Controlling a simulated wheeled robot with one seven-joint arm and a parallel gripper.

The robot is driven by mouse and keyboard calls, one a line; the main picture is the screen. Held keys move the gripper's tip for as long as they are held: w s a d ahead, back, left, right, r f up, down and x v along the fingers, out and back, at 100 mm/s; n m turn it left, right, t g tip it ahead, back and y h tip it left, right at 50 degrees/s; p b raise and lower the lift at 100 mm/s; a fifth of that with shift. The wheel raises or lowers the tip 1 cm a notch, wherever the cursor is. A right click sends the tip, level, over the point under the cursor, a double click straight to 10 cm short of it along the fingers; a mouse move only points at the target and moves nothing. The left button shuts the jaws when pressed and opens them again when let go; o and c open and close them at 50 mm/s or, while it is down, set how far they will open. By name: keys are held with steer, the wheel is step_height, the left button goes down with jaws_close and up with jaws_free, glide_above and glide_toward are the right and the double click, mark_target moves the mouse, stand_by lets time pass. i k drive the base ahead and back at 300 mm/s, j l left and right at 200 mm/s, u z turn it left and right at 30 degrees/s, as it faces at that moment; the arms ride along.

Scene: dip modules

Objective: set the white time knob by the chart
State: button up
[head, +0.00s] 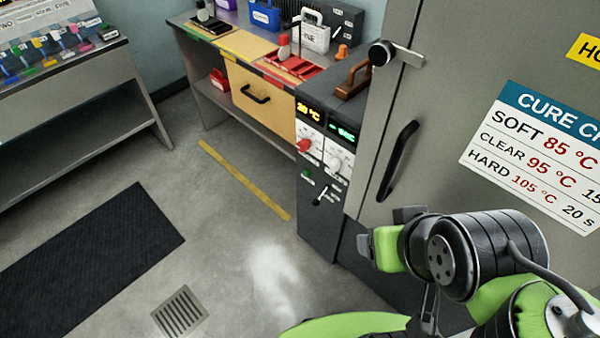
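The white time knob (334,165) is on the front of a dark control panel (318,220), right of a red knob (303,146). Above them an amber display (308,111) reads about 20 °C. A green display (343,131) seems to show a dash and "sec". The cure chart (540,150) on the grey door lists SOFT 85 °C, CLEAR 95 °C and HARD 105 °C; its right edge is cut off, with a partial 15 and 20 s visible. My gripper (364,245) is right of and below the knobs, apart from the panel. Its finger opening cannot be made out.
The grey cabinet door (430,90) has a black handle (402,160) and a latch (383,53). A small lever (321,195) sits below the knobs. A workbench (240,50) with a drawer stands behind. Floor by a dark mat (90,255) is clear.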

mark_target(332, 165)
steer(key=j+u, duration=0.15)
steer(key=j, duration=0.25)
steer(key=i+j+u, duration=0.15)
steer(key=j, duration=0.2)
steer(key=i+j+u, duration=0.15)
steer(key=j, duration=0.25)
steer(key=j+u, duration=0.15)
steer(key=j, duration=0.2)
steer(key=i, duration=0.05)
